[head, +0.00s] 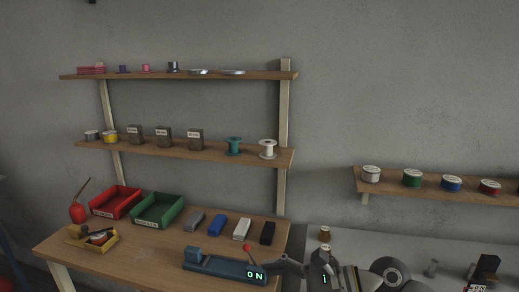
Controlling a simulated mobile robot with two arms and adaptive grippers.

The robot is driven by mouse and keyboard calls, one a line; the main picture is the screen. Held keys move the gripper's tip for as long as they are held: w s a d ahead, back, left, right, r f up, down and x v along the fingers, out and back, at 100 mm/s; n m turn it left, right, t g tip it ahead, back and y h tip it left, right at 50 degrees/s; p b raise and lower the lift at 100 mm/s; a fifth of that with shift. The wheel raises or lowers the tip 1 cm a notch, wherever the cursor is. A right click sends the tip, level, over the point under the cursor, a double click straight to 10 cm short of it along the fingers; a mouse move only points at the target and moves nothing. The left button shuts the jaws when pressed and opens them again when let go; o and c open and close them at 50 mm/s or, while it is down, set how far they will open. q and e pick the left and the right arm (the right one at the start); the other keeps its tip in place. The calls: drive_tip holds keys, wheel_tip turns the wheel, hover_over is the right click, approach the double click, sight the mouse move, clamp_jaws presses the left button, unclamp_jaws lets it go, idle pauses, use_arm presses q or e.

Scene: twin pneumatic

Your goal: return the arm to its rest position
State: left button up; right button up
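My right gripper (278,264) comes in from the lower right, its dark fingers pointing left. They are beside the right end of a blue device (215,264) on the wooden bench. I cannot tell whether the fingers touch it or how far apart they are. The device has a red-knobbed lever (247,248) and a lit display (254,275) reading "ON". My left gripper is not in view.
The wooden bench (130,262) also holds a red bin (116,202), a green bin (157,210), a yellow tray (93,239), a red oil can (78,212) and several small blocks (241,229). Shelves with spools (233,145) stand behind. A grey surface (350,238) lies at right.

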wheel_tip(320, 180, up, 8)
drive_tip(key=m+t+y, duration=0.5)
drive_tip(key=m+t, duration=0.3)
drive_tip(key=m, duration=0.3)
drive_tip(key=w+d+m+t+h, duration=0.4)
drive_tip(key=d+m+t+h, duration=0.45)
drive_tip(key=m, duration=0.95)
drive_tip(key=s+d+f+m+g+h, duration=0.2)
drive_tip(key=d+f+m+h, duration=0.35)
drive_tip(key=f+m, duration=0.25)
drive_tip(key=s+d+f+m+g+h, duration=0.2)
drive_tip(key=d+f+m+h, duration=0.2)
drive_tip(key=f+m+h, duration=0.35)
drive_tip(key=s+f+m+g+y, duration=0.1)
drive_tip(key=s+f+m+g, duration=0.3)
drive_tip(key=s+f+g, duration=0.55)
drive_tip(key=s+f+m+g+y, duration=0.15)
drive_tip(key=s+f+m, duration=0.45)
drive_tip(key=s, duration=0.8)
wheel_tip(320, 180, down, 29)
drive_tip(key=s+n+g, duration=0.1)
drive_tip(key=s+n, duration=0.1)
drive_tip(key=s+d+f+g, duration=0.1)
drive_tip(key=s+d+f, duration=0.2)
drive_tip(key=s+f, duration=1.1)
drive_tip(key=shift+s, duration=0.8)
